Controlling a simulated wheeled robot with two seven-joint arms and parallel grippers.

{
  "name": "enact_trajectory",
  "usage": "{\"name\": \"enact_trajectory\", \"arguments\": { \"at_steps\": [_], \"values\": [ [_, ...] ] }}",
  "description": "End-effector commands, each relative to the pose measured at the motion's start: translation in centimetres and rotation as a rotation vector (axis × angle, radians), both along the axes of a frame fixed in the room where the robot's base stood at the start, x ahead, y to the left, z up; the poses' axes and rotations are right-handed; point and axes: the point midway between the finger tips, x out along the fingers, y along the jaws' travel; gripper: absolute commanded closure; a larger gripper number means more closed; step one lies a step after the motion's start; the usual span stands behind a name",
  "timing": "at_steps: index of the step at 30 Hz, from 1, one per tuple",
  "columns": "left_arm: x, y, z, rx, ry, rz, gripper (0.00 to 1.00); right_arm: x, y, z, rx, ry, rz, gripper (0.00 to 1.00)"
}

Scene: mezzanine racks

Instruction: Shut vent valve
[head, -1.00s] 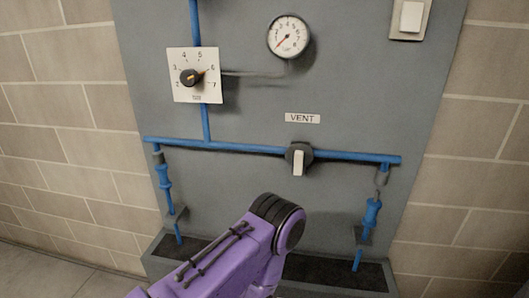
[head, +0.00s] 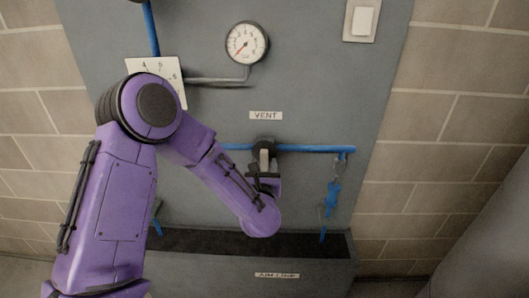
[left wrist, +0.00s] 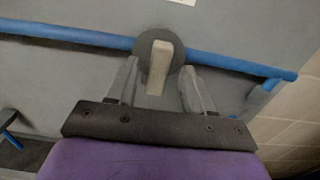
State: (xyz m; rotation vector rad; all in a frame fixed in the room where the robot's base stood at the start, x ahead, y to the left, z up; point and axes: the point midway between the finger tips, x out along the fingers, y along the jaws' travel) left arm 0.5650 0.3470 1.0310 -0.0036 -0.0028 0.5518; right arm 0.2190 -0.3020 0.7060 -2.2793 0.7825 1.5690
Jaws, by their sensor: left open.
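The vent valve (head: 264,157) is a dark round hub with a pale lever on the blue horizontal pipe, below the VENT label. The lever (left wrist: 160,62) points straight down, across the pipe, in the left wrist view. My left gripper (head: 264,172) is open just below the hub. In the left wrist view its two grey fingers (left wrist: 158,80) are at either side of the lever's lower end, with gaps on both sides. How deep the lever sits between them I cannot tell. My right gripper is out of view.
A pressure gauge (head: 246,43) and a partly hidden dial plate (head: 172,78) are higher on the grey panel. A light switch (head: 362,20) is at upper right. A dark trough (head: 320,243) runs along the panel's foot. My purple left arm covers the panel's left part.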

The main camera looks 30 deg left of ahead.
Motion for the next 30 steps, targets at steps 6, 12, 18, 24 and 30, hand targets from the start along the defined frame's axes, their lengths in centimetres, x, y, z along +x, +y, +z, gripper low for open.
{"name": "enact_trajectory", "arguments": {
  "at_steps": [6,12,18,24,30],
  "values": [
    [3.1,1.9,0.2,0.002,0.002,0.000,0.49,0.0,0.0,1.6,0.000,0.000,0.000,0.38],
    [3.9,2.4,-0.1,0.002,0.002,-0.001,0.49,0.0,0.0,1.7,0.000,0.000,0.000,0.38],
    [3.8,2.3,-0.1,0.002,0.004,-0.001,0.65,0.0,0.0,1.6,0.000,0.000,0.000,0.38],
    [3.8,2.3,-0.1,0.002,0.004,-0.001,1.00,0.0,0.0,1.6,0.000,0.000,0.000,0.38],
    [3.8,2.3,-0.2,0.019,0.014,-0.001,1.00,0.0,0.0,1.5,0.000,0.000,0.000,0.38]
  ]
}}
